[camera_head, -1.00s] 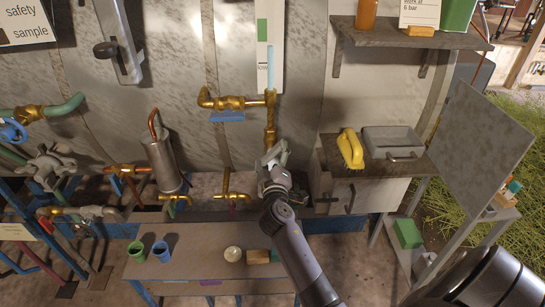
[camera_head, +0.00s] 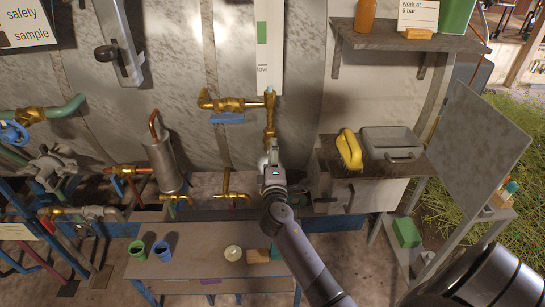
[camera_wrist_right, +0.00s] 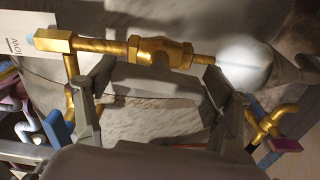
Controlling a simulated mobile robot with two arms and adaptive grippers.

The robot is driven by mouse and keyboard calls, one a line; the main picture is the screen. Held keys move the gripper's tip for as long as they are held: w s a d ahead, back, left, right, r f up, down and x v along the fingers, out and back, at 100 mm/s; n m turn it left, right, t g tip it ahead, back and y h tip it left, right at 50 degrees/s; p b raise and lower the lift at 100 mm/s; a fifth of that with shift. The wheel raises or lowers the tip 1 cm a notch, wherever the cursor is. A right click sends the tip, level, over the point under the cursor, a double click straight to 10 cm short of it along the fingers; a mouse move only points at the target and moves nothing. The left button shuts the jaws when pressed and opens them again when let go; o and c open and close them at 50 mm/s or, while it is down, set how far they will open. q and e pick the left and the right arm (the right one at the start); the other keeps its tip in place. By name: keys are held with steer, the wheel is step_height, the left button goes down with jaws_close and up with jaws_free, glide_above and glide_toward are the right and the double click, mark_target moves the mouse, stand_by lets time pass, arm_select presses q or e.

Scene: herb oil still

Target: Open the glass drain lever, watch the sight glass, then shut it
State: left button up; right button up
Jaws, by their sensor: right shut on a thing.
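The sight glass (camera_head: 262,50) is a tall white panel with a green mark and the word "low"; a short bit of blue shows at its bottom end. A brass drain pipe with a valve (camera_head: 270,132) hangs below it; the valve also shows in the right wrist view (camera_wrist_right: 160,52). My right gripper (camera_head: 273,152) is at this valve, shut on the drain lever. The lever is mostly hidden by the fingers, so its exact angle is hard to tell. My left gripper is not in view.
A blue-handled brass valve (camera_head: 228,103) sits just left of the drain pipe. A low table (camera_head: 200,262) below holds a green cup (camera_head: 137,250) and a blue cup (camera_head: 161,251). To the right, a bench carries a yellow brush (camera_head: 349,149) and a grey tray (camera_head: 392,143).

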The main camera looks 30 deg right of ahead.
stand_by(0.3)
steer(key=o, duration=1.2)
steer(key=shift+c, duration=0.2)
steer(key=v, duration=1.2)
steer(key=shift+c, duration=0.2)
